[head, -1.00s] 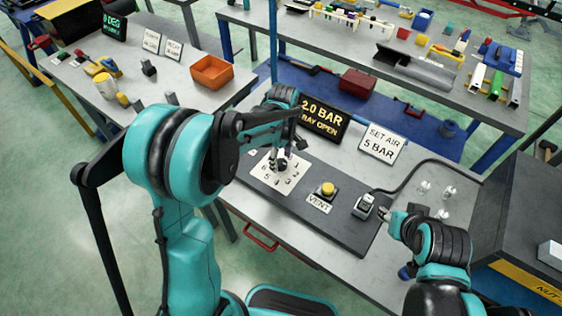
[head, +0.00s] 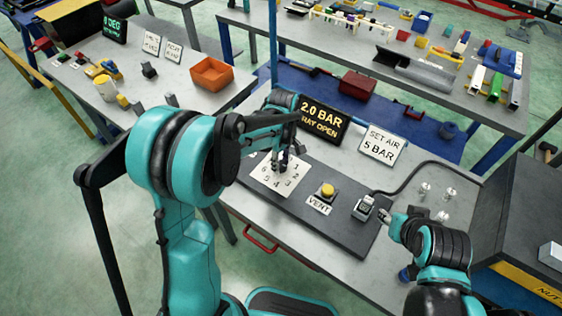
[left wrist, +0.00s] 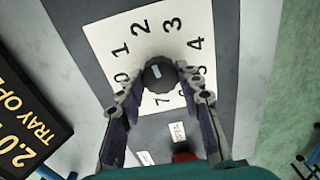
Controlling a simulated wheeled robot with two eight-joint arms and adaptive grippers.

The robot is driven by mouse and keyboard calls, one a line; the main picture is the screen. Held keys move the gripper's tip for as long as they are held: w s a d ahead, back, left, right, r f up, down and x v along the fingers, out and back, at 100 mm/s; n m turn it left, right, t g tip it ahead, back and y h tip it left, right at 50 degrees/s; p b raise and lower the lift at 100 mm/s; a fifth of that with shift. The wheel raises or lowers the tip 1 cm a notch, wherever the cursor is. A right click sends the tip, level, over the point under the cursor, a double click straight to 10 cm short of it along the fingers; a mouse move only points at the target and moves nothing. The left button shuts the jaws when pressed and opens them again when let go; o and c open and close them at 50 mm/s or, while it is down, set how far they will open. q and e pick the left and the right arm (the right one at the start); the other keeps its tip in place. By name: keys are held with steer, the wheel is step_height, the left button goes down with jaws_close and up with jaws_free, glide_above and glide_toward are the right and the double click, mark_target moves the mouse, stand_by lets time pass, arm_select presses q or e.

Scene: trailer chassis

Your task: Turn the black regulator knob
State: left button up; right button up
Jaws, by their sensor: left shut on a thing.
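The black regulator knob (left wrist: 160,74) stands on a white dial plate (left wrist: 110,32) with printed numbers, and a short pale mark shows on its top. My left gripper (left wrist: 158,82) has its two fingers on either side of the knob and is shut on it. In the head view my left gripper (head: 283,162) comes down over the dial plate (head: 265,185), and the fingers mostly hide the knob. A black display (head: 323,119) reads 2.0 BAR, TRAY OPEN. A white sign (head: 382,146) reads SET AIR 5 BAR. My right gripper (head: 388,214) is at the bench's right; its fingers are too small to judge.
A yellow VENT button (head: 327,190) is right of the dial plate on the dark panel (head: 345,228). A small grey device (head: 365,206) with a black hose (head: 415,176) stands further right. A dark cabinet (head: 515,215) borders the bench on the right.

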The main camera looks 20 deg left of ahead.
arm_select(q)
steer(key=m, duration=0.5)
steer(key=shift+m, duration=0.3)
steer(key=m, duration=1.1)
steer(key=shift+m+b, duration=0.35)
steer(key=shift+m, duration=0.05)
steer(key=m, duration=0.5)
steer(key=shift+s+m, duration=0.1)
steer(key=shift+m, duration=0.2)
steer(key=o, duration=1.2)
steer(key=shift+c, duration=0.2)
